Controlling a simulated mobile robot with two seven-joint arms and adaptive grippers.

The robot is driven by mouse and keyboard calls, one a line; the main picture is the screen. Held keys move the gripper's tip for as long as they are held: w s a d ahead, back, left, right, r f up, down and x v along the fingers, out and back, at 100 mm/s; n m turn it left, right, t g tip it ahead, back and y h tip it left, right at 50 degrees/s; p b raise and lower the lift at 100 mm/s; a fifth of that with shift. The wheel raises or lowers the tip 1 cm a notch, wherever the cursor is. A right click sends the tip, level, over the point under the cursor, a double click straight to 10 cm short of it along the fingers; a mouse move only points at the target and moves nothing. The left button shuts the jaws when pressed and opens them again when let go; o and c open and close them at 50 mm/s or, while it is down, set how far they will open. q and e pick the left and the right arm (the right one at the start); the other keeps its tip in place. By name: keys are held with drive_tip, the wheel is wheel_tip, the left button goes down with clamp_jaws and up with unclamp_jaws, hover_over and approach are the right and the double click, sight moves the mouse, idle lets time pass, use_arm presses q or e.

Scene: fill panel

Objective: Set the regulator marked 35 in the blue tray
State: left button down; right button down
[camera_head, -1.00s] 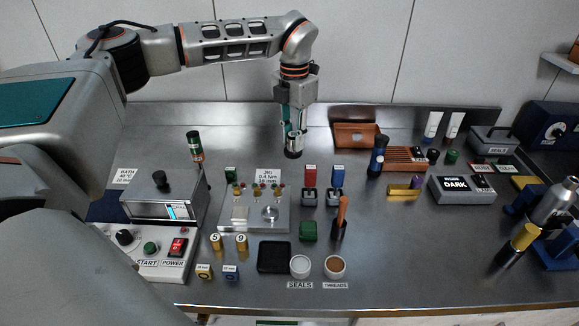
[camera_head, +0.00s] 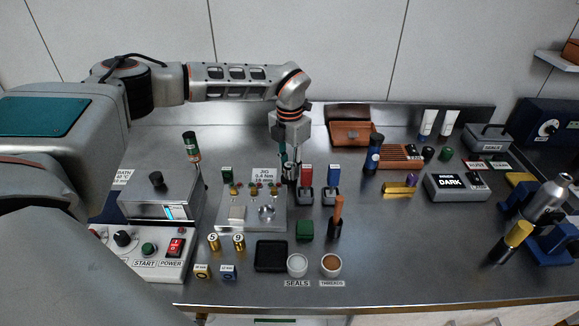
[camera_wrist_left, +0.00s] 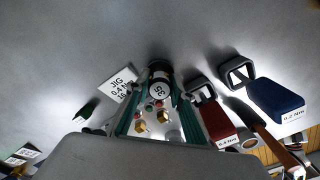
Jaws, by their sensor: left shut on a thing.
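My left gripper (camera_head: 289,178) is low over the bench, between the jig's sign and the red-handled tool. In the left wrist view its green-edged fingers are shut on a dark cylindrical regulator with a white face marked 35 (camera_wrist_left: 159,92). The head view hardly shows the regulator between the fingers, and I cannot tell whether it touches the bench. A dark blue surface (camera_head: 106,207) shows at the left beside the bath, partly hidden by my arm; I cannot tell whether it is the blue tray. My right gripper is not in view.
The metal jig (camera_head: 252,220) stands just left of the gripper. The red-handled tool (camera_head: 305,180) and blue-handled tool (camera_head: 333,180) stand close on its right. A black tray (camera_head: 270,256) and an orange bin (camera_head: 352,134) are nearby. Bare bench lies at the centre right.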

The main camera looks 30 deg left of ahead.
use_arm(q)
drive_tip(key=c, duration=2.2)
unclamp_jaws()
drive_tip(key=shift+f, duration=0.15)
drive_tip(key=o, duration=0.4)
drive_tip(key=shift+o, duration=0.2)
